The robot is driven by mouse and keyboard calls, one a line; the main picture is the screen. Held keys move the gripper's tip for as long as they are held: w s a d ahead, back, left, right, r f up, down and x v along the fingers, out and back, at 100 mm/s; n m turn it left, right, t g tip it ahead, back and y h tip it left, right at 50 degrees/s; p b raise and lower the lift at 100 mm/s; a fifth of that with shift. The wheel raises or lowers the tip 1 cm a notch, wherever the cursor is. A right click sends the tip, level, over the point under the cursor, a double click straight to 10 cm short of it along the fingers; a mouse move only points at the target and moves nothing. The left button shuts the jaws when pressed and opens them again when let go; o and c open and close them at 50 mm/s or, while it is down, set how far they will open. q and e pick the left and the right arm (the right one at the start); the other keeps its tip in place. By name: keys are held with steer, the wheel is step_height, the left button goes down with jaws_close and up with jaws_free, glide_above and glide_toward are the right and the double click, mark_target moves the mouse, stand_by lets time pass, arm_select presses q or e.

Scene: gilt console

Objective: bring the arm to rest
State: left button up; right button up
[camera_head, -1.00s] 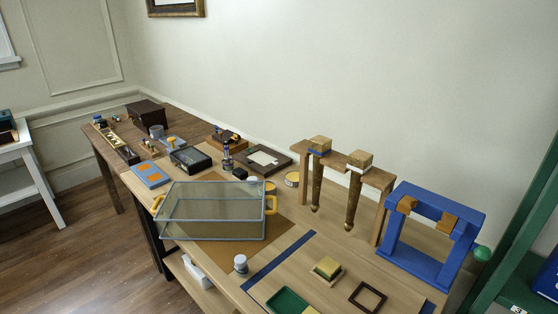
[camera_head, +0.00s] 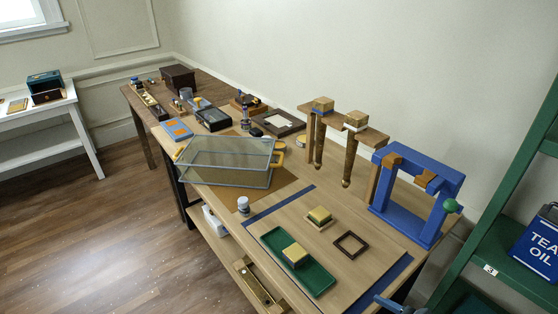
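Neither of my grippers shows clearly in the head view, and no arm of mine can be made out. On the workbench, a green tray (camera_head: 318,281) holds a yellow-topped block (camera_head: 295,254). Another yellow-topped block (camera_head: 319,216) sits behind it, left of a small dark square frame (camera_head: 351,244). A clear glass case (camera_head: 225,165) with yellow handles stands on a brown mat (camera_head: 283,189). A blue frame stand (camera_head: 408,222) with a green knob is at the bench's right.
A wooden rack (camera_head: 362,134) holds two long-shafted tools at the back. A white-capped jar (camera_head: 243,205) stands by the front edge. Green shelving (camera_head: 503,263) with a blue tea oil can (camera_head: 538,240) is at right. A blue-grey part (camera_head: 390,304) shows at the bottom edge. Floor (camera_head: 110,225) at left is clear.

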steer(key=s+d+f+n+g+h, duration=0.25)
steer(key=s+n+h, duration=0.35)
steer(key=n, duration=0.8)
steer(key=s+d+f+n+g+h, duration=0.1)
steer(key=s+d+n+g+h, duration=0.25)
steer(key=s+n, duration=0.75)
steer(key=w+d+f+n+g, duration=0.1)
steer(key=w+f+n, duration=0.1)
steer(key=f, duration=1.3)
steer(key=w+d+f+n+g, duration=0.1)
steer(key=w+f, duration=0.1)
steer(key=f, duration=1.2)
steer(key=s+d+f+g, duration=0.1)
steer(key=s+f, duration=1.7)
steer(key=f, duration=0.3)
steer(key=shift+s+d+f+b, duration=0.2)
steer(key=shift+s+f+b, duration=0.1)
steer(key=shift+b, duration=0.15)
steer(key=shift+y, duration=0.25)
